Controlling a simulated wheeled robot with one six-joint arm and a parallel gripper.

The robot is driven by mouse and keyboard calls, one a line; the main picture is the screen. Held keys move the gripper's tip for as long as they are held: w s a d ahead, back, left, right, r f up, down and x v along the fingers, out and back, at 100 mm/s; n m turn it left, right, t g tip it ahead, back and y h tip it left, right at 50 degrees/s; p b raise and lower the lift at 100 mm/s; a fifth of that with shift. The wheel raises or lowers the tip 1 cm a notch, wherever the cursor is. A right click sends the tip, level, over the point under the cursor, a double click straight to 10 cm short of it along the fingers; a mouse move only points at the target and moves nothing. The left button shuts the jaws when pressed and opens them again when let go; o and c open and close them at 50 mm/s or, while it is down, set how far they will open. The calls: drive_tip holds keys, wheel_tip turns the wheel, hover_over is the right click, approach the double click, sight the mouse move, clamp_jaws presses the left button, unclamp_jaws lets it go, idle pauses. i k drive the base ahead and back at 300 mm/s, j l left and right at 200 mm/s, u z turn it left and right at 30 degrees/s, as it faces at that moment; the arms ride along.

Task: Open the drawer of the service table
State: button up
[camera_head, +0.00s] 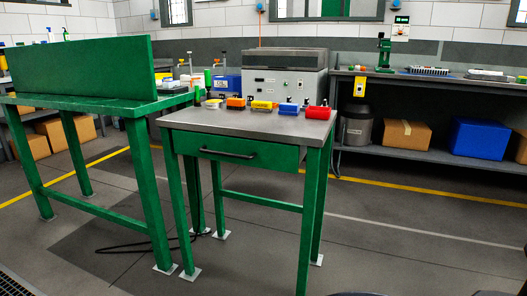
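The service table (180,119) stands in the middle of the view, with a grey top and green legs. Its green drawer (276,157) sits under the top, and its front looks flush with the frame, so it appears closed. A dark bar handle (228,153) runs across the left part of the drawer front. My gripper is not in view, so nothing touches the handle. Several small coloured items, among them a red one (319,113) and a yellow one (262,106), stand along the back of the top.
A green workbench (50,104) with an upright panel stands close on the left. A grey machine (285,80) is behind the table. A long bench (420,79) with boxes below lines the right. A dark cable (135,247) lies on the floor.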

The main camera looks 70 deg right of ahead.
sight(282, 157)
drive_tip(key=z, duration=1.8)
